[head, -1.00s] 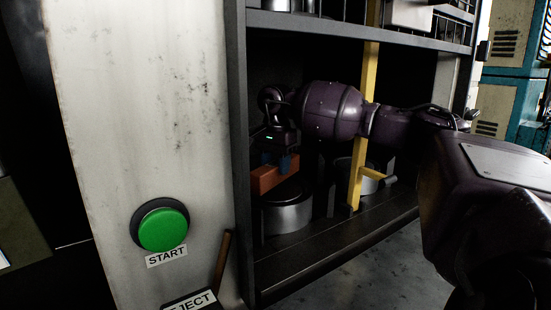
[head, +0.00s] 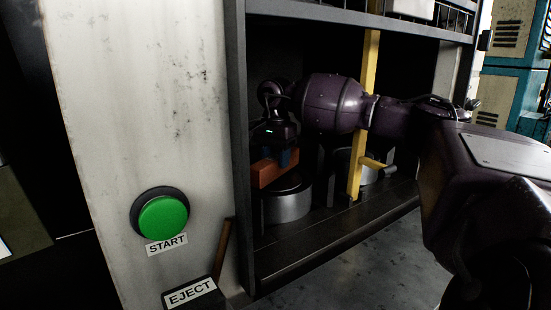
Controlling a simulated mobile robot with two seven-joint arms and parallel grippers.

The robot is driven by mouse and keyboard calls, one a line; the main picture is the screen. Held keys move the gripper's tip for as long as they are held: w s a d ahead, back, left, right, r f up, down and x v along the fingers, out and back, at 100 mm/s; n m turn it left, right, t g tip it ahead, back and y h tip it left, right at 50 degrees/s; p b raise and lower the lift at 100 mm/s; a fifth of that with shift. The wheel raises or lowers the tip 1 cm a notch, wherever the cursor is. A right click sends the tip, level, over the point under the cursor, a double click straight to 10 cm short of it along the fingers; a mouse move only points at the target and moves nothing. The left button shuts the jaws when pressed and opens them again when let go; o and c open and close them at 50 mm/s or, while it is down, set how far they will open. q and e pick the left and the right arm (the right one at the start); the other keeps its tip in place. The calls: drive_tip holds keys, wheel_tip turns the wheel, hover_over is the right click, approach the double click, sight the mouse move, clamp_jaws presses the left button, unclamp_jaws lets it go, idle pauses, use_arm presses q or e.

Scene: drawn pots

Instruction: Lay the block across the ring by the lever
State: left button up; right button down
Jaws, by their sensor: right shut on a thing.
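An orange-brown block (head: 268,174) is in the dark opening of the machine, held by my right gripper (head: 284,156). The gripper is shut on it, its blue fingertips at the block's upper side. The block is at the top of a grey metal ring (head: 288,208); I cannot tell whether it touches the ring. A second grey ring or cylinder (head: 343,165) stands farther right, partly behind a yellow upright lever (head: 355,178) with a short side handle. My left gripper is not in view.
A pale panel at left carries a green START button (head: 163,217) and an EJECT label (head: 190,292), with a brown stick (head: 222,250) nearby. The opening's dark frame post (head: 240,150) stands left of the gripper. A shelf runs above the arm.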

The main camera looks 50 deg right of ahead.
drive_tip(key=shift+f, duration=0.35)
idle(0.5)
drive_tip(key=c, duration=0.5)
unclamp_jaws()
drive_tip(key=shift+f, duration=0.1)
drive_tip(key=shift+f, duration=0.1)
wheel_tip(320, 180, up, 10)
drive_tip(key=shift+f+p, duration=0.2)
drive_tip(key=shift+p, duration=0.15)
drive_tip(key=shift+r, duration=0.7)
